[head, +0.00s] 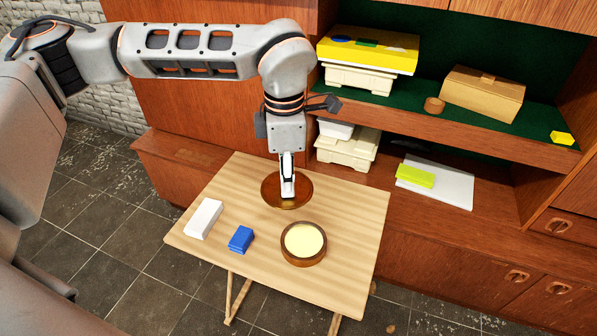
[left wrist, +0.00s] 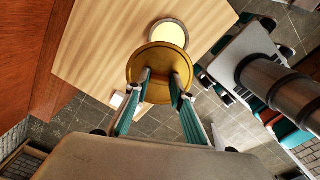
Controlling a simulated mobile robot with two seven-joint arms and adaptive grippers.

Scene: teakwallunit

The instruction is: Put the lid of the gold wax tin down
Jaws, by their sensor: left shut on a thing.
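The gold wax tin (head: 303,245) stands open on the small wooden table (head: 345,215), cream wax showing inside. It also shows in the left wrist view (left wrist: 169,33), partly behind the lid. The tin's round gold-brown lid (head: 271,190) is under my left gripper (head: 288,192), behind the tin near the table's back edge. In the left wrist view the lid (left wrist: 158,60) sits between the fingertips of my left gripper (left wrist: 161,76), which is shut on it. The grasped part is hidden in the head view. The lid's height above the table is hard to tell. My right gripper is not in view.
A white block (head: 203,219) and a blue block (head: 240,239) lie on the table's left side. The table's right side is clear. Behind it, the wall unit's shelf (head: 470,125) holds boxes and a small round brown object (head: 434,104).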

